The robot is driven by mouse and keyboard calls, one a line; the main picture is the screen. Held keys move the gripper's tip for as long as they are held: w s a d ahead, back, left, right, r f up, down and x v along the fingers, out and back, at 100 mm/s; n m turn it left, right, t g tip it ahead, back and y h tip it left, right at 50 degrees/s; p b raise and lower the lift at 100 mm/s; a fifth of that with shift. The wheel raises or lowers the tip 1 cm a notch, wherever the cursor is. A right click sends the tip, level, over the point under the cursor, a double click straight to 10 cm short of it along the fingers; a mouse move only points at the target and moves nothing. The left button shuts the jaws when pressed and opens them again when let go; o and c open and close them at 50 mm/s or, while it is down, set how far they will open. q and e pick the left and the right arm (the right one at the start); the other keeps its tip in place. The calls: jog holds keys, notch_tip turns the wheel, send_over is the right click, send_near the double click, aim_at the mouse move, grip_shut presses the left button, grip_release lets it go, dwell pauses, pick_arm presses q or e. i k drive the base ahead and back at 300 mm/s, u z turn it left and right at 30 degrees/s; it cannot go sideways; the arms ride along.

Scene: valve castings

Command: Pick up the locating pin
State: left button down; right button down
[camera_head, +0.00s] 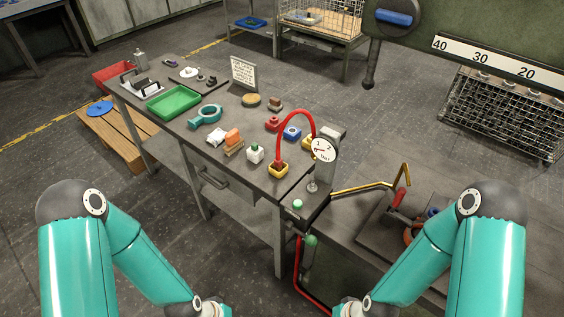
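I cannot single out the locating pin for sure in the head view. Small dark parts (211,80) lie near the back of the workbench (232,115), beside a white piece (189,72), and are too small to identify. My two teal arms come in at the lower left and lower right and run down to the bottom edge. Both grippers are out of the picture, so their fingers are hidden.
On the bench are a green tray (173,108), a teal ring-shaped casting (206,115), a white bottle (255,153), an orange block (233,137) and a sign (244,73). A red bin (115,73) is far left.

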aim_at(255, 146)
jog(key=u, duration=0.25)
jog(key=i, duration=0.7)
jog(key=z, duration=0.25)
jog(key=k, duration=0.9)
jog(key=u, duration=0.3)
jog(key=i, duration=1)
jog(key=z, duration=1.65)
